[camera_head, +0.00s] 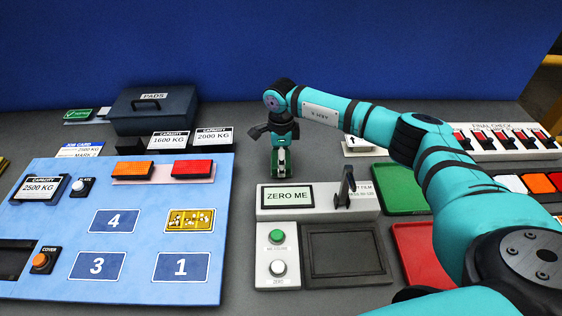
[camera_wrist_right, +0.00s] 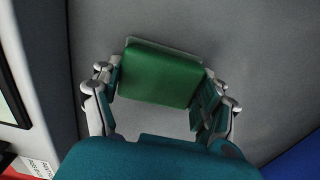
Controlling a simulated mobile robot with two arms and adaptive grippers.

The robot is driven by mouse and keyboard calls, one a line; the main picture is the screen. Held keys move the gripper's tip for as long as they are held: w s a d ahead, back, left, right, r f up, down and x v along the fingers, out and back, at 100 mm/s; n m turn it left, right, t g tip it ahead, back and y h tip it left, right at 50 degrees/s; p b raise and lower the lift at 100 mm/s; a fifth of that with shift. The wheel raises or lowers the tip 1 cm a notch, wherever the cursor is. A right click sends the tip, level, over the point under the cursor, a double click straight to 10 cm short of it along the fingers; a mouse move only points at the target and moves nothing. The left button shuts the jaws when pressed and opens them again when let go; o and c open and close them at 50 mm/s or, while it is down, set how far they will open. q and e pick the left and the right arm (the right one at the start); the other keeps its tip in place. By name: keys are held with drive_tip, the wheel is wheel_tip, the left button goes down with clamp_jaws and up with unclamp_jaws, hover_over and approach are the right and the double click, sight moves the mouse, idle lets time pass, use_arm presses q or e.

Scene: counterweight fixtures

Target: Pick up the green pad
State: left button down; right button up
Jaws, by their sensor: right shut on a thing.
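The green pad (camera_wrist_right: 160,75) sits between the fingers of my right gripper (camera_wrist_right: 160,92) in the right wrist view, with a finger against each side. A pale edge shows along one side of the pad. I cannot tell whether the pad touches the table. My left gripper is not in view.
A blue panel (camera_head: 60,190) with numbered plates lies on the left. A dark PADS case (camera_head: 153,110) stands behind it. A green tray (camera_head: 397,190) and a red tray (camera_head: 412,250) lie on the right.

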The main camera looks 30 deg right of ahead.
drive_tip(key=shift+r, duration=0.15)
drive_tip(key=shift+r, duration=0.3)
wheel_tip(320, 180, up, 9)
drive_tip(key=b, duration=0.2)
drive_tip(key=shift+r+b, duration=0.1)
drive_tip(key=shift+b, duration=0.25)
drive_tip(key=o, duration=0.4)
drive_tip(key=shift+c, duration=1.4)
